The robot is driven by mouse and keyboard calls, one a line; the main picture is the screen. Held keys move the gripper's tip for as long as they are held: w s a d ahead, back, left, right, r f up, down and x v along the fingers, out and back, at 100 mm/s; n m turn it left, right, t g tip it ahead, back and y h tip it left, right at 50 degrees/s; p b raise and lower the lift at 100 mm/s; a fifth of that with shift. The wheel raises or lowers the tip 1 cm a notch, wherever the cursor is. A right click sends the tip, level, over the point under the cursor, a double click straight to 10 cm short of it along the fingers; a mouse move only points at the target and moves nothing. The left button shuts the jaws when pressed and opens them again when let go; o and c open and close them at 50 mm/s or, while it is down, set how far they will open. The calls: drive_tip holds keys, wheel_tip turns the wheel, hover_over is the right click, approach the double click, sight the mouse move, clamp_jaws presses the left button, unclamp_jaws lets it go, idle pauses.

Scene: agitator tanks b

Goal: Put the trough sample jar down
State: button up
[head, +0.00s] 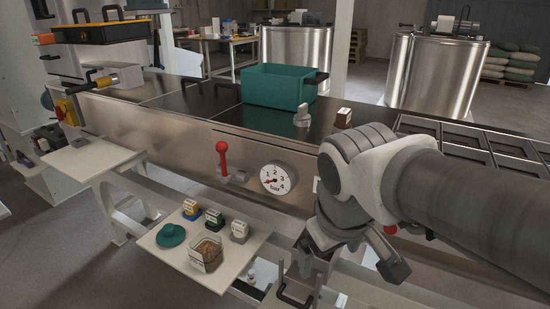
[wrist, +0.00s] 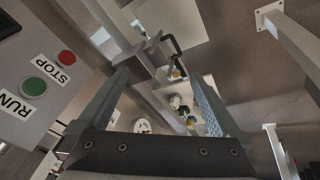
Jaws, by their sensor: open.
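A clear square jar (head: 206,253) with brown grainy contents and a label stands upright on a pale shelf (head: 245,262) below the steel trough front. No other sample jar is plain to me. A teal round lid (head: 171,236) lies beside it, to its left. My gripper (head: 345,265) is to the right of this shelf in the head view, apart from the jar. In the wrist view my gripper (wrist: 160,76) has its two fingers spread, with nothing held between them. The small things beyond the fingers there are too small to tell apart.
A red-knobbed lever (head: 222,160) and a pressure gauge (head: 277,179) are on the trough front. A teal crate (head: 278,88) sits above. The wrist view shows a green RUN button (wrist: 34,87) and red STOP button (wrist: 66,58).

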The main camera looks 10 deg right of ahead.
drive_tip(key=s+m, duration=0.1)
drive_tip(key=s+m+t, duration=0.1)
drive_tip(key=s+r+m+t+y, duration=0.1)
drive_tip(key=shift+s+d+r+m, duration=0.1)
drive_tip(key=shift+s+d+m, duration=0.2)
drive_tip(key=shift+d+m, duration=0.1)
wheel_tip(320, 180, up, 13)
drive_tip(key=p, duration=1.3)
